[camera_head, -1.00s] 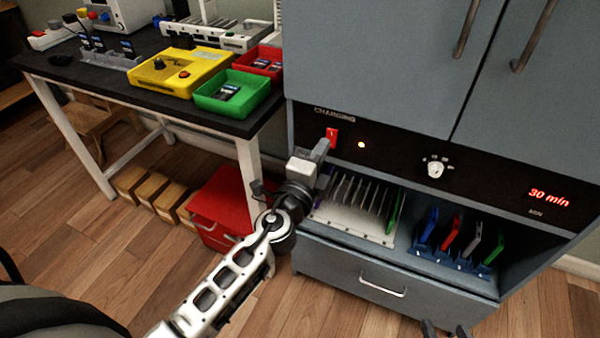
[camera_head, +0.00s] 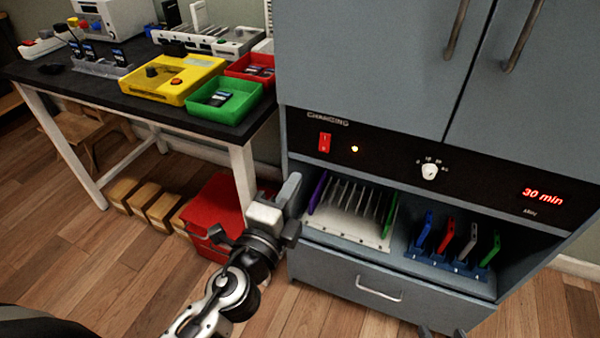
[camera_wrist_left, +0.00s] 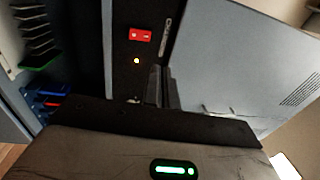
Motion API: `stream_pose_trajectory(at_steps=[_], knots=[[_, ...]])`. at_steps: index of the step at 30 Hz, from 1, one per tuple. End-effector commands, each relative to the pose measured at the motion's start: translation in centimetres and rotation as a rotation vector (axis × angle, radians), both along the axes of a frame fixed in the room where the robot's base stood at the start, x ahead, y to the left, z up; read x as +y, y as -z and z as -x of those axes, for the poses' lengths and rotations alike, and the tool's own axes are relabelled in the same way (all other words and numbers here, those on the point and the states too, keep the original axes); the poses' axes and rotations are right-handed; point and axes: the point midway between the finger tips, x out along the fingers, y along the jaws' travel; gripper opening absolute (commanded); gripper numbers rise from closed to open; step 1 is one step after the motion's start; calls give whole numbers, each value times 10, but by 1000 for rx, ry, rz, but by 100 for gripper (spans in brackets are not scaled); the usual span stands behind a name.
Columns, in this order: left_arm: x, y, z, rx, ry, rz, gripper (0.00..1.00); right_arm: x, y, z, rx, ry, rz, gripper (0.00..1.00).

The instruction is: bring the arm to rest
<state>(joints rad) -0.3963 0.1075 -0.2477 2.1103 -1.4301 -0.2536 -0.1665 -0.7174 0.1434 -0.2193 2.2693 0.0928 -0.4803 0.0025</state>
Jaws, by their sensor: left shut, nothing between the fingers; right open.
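My left gripper (camera_head: 289,189) is shut and empty, in front of the grey charging cabinet (camera_head: 340,262), just left of its open shelf and below the red switch (camera_head: 324,142). It touches nothing that I can see. In the left wrist view its closed fingers (camera_wrist_left: 160,86) point toward the cabinet's black panel, with the red switch (camera_wrist_left: 140,35) beyond them. Of my right gripper (camera_head: 441,332), only the two separated fingertips show at the bottom edge of the head view.
The shelf holds a white rack (camera_head: 345,230) and a blue rack (camera_head: 450,262) with coloured phones. A dark table (camera_head: 60,85) at left carries a yellow device (camera_head: 172,80), a green tray (camera_head: 224,97) and a red tray (camera_head: 250,68). A red box (camera_head: 215,205) stands on the floor.

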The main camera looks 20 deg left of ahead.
Motion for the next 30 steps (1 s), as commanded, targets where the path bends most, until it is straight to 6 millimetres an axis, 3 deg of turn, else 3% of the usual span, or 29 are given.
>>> stream_pose_trajectory(at_steps=[8,14,21,25,30], knots=[[2,2,3,30,-1,65,0,0,-5,0,1,-1,0,46],[7,26,27,235,-27,497,0,-1,-23,2,17,-1,9,46],[-8,65,80,566,-124,1159,0,-3,-29,5,56,0,31,46],[-21,75,103,689,-173,1401,0,-5,-32,2,57,0,40,46],[-30,80,117,759,-204,1543,0,-6,-30,0,61,1,47,46]])
